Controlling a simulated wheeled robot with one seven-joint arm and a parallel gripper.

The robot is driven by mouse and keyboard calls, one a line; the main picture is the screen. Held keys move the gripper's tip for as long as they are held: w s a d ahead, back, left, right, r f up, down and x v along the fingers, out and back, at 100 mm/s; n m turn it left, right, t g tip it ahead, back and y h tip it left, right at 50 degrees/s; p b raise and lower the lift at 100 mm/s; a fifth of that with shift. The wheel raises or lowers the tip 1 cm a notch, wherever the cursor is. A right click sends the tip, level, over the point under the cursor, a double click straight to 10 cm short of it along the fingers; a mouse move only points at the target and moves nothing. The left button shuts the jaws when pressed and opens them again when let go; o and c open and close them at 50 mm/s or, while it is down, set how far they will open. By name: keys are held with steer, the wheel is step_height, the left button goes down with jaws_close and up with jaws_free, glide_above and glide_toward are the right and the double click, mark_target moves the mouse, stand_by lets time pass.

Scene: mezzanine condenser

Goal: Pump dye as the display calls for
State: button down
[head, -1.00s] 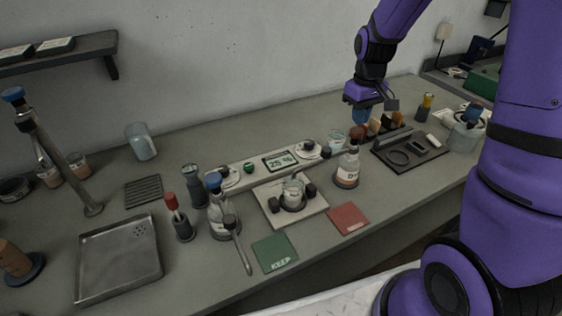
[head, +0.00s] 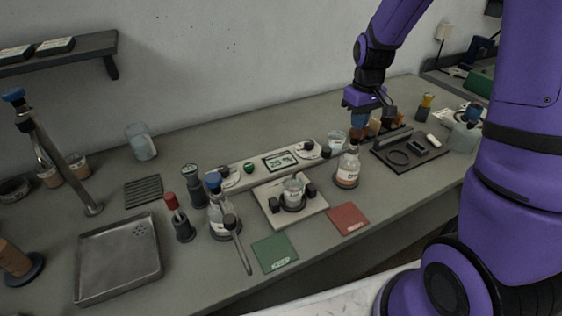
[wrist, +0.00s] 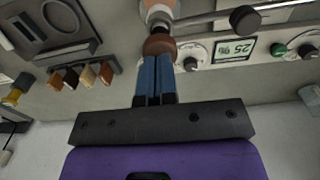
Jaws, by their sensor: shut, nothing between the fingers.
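The display (head: 281,162) on the pale panel reads 25 %, and it shows upside down in the wrist view (wrist: 234,50). The dye bottle (head: 348,168), with an orange-brown band and brown pump top (wrist: 158,45), stands right of the panel. My gripper (head: 358,130) is shut and empty, its blue fingertips pointing down at or just above the brown top; I cannot tell whether they touch. A blue-topped bottle (head: 222,213) stands on the left.
A green KEEP card (head: 275,252) and a red card (head: 348,218) lie at the front edge. A metal tray (head: 119,262) and faucet (head: 60,160) are left. A dark tray (head: 412,158) and a rack of coloured blocks (wrist: 84,76) lie right. The back counter is largely clear.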

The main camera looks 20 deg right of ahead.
steer(key=shift+f, duration=1.6)
steer(key=shift+r, duration=3.35)
steer(key=shift+s+r, duration=0.1)
steer(key=shift+r, duration=0.15)
steer(key=s+a+r+m+t, duration=0.1)
steer(key=s+a+r+t, duration=0.1)
steer(key=s+r, duration=0.6)
steer(key=s+a+r+m+t, duration=0.1)
steer(key=s+a+r+t, duration=0.2)
steer(key=s+r, duration=0.6)
steer(key=s+a, duration=0.1)
steer(key=s, duration=0.5)
steer(key=shift+s+a+r, duration=0.25)
steer(key=shift+s+a, duration=0.05)
